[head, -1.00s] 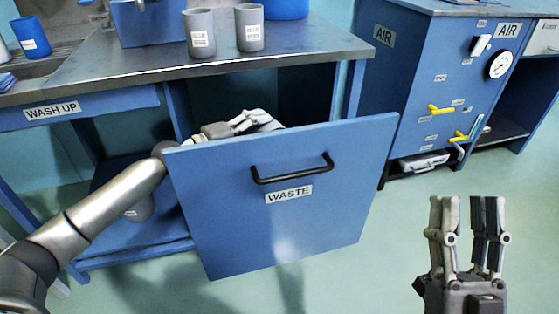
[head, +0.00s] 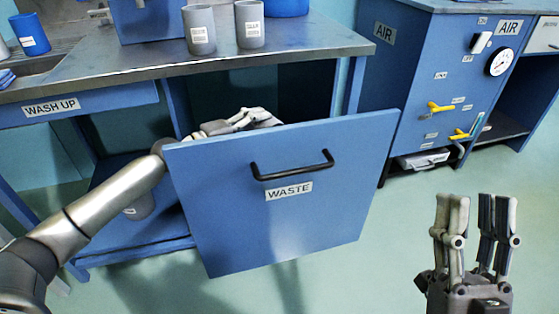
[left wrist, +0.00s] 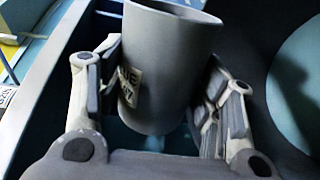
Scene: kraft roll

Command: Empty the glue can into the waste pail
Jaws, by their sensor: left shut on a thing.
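My left gripper (head: 243,120) is low behind the top edge of the pulled-out blue WASTE front (head: 325,215). In the left wrist view the gripper (left wrist: 165,95) is shut on a grey can (left wrist: 175,60) with a partly readable white label. The can's open mouth is at the top of that picture; its contents are hidden. The can is hidden in the head view. A dark curved shape around a pale blue area (left wrist: 302,85) is at the right in the left wrist view; I cannot tell if it is the waste pail. My right gripper (head: 477,208) is open and empty.
Two grey labelled cups, a left one (head: 199,30) and a right one (head: 249,24), stand on the metal bench top (head: 290,50) above the WASTE front. A blue AIR cabinet (head: 385,80) with yellow handles is at the right. The floor in front is clear.

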